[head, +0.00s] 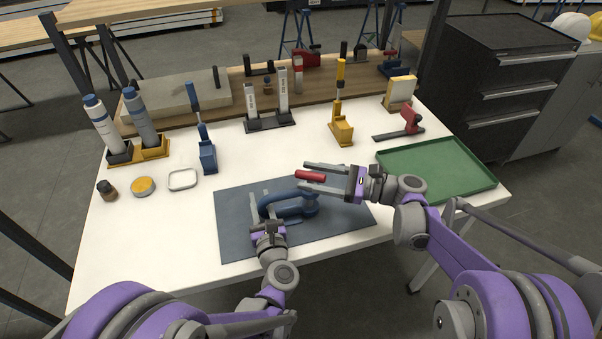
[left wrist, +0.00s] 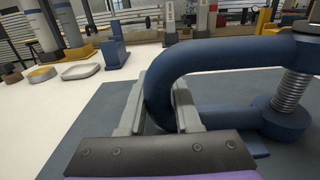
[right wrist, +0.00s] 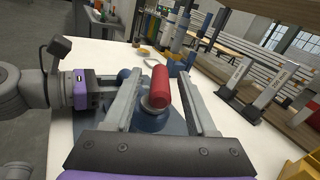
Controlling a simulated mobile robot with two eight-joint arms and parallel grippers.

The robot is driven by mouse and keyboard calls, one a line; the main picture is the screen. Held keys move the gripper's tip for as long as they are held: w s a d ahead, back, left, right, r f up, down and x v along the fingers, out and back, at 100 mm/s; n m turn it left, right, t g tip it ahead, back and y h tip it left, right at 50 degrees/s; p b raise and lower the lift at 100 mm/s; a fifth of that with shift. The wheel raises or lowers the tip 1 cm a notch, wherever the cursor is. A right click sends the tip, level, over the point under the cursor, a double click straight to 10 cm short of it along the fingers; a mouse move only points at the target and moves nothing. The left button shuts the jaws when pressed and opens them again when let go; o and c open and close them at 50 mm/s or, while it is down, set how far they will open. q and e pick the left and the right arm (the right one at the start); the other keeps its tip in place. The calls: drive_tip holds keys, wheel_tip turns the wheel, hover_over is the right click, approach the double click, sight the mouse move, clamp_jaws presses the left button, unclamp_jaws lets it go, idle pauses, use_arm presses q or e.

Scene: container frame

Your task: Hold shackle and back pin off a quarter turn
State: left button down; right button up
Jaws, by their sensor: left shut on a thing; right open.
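A blue bow shackle (head: 288,205) lies over the dark blue-grey mat (head: 235,240). In the left wrist view its curved bow (left wrist: 190,75) sits between the fingers of my left gripper (left wrist: 160,105), which is shut on it. The threaded pin (left wrist: 292,92) crosses the shackle's open end. The pin's red head (head: 310,175) is at the far right side of the shackle and also shows in the right wrist view (right wrist: 161,85). My right gripper (head: 312,180) is open, with its fingers on either side of the red head and a gap to each.
A green tray (head: 440,195) lies right of the mat. Tool stands, including a blue one (head: 207,155) and a yellow one (head: 341,130), line the back. White table is free between them.

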drive_tip(key=shift+x, duration=1.45)
drive_tip(key=shift+c, duration=0.4)
clamp_jaws()
